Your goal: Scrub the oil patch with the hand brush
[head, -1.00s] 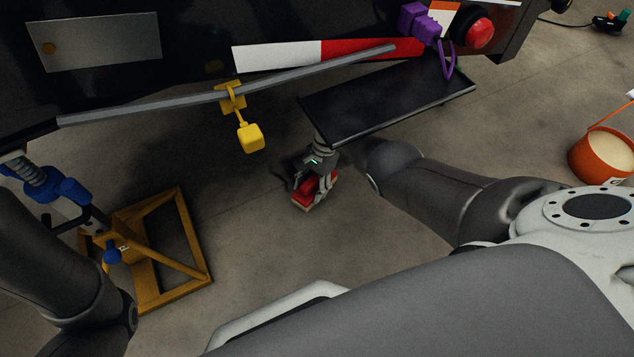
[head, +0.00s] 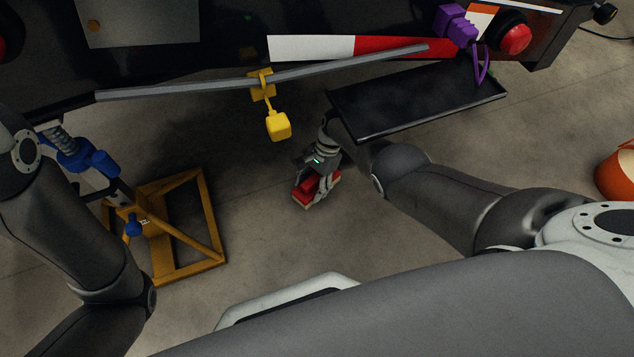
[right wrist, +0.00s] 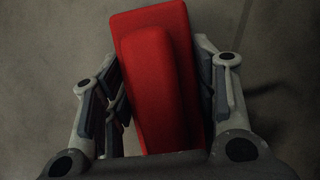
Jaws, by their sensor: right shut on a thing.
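The hand brush (head: 318,188) has a red body over a pale tan base and is low near the floor in the middle of the head view. My right gripper (head: 321,178) is shut on it. In the right wrist view the red brush (right wrist: 155,75) lies between the two fingers of my right gripper (right wrist: 160,105). I cannot tell whether the base touches the floor. The oil patch is not clearly distinct from dark shading on the floor. My left arm shows at the left edge, but its gripper does not show.
A black shelf (head: 418,98) juts out above and right of the brush. An orange bucket (head: 615,175) stands at the right. Floor (head: 270,235) around the brush is clear.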

